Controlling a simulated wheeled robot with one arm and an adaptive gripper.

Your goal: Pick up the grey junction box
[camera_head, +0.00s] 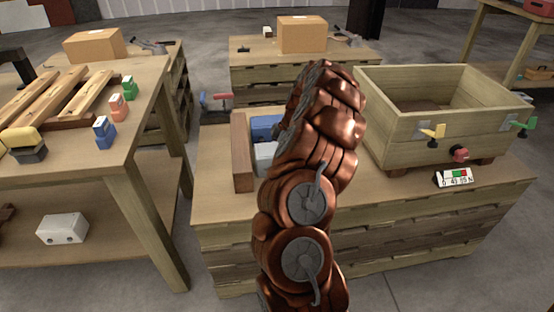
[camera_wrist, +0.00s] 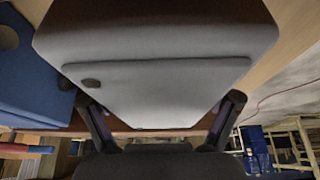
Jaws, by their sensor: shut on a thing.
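The grey junction box (camera_wrist: 160,90) fills the upper middle of the wrist view, its pale lid towards the camera. My gripper (camera_wrist: 160,122) has a dark finger at each side of the box's near end and is shut on it. In the head view a part of the grey box (camera_head: 266,157) shows left of my copper-coloured arm, beside a brown wooden wall. My arm hides the gripper and the rest of the box there. I cannot tell whether the box is clear of its support.
A blue box (camera_head: 264,127) lies close behind the grey one, and blue also shows in the wrist view (camera_wrist: 30,80). A brown wooden board (camera_head: 241,155) stands at the left. A large wooden crate (camera_head: 395,130) with clamps stands to the right, near a small display (camera_head: 455,178).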

